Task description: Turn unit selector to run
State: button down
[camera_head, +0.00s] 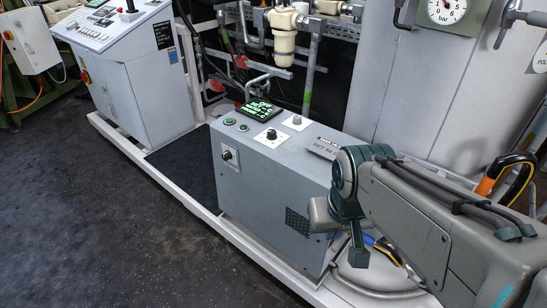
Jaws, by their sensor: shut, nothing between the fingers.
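A grey control cabinet (262,190) stands in the middle of the view. Its top carries a black rotary knob (271,135) on a white plate and a grey knob (296,120) on another white plate. My gripper (358,257) is shut and empty, pointing down beside the cabinet's right end, apart from all three knobs.
A lit green display (260,110) and two round buttons (230,121) are on the cabinet top, with a label plate (323,148) near my arm. A larger console (130,80) stands back left. Pipes and a filter (284,35) rise behind. The dark floor (120,235) at front left is clear.

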aim_at(296, 119)
jog(key=u, duration=0.55)
jog(key=k, duration=0.6)
jog(key=u, duration=0.8)
jog(key=i, duration=0.95)
jog(key=z, duration=0.75)
jog(key=i, duration=0.9)
jog(key=z, duration=0.95)
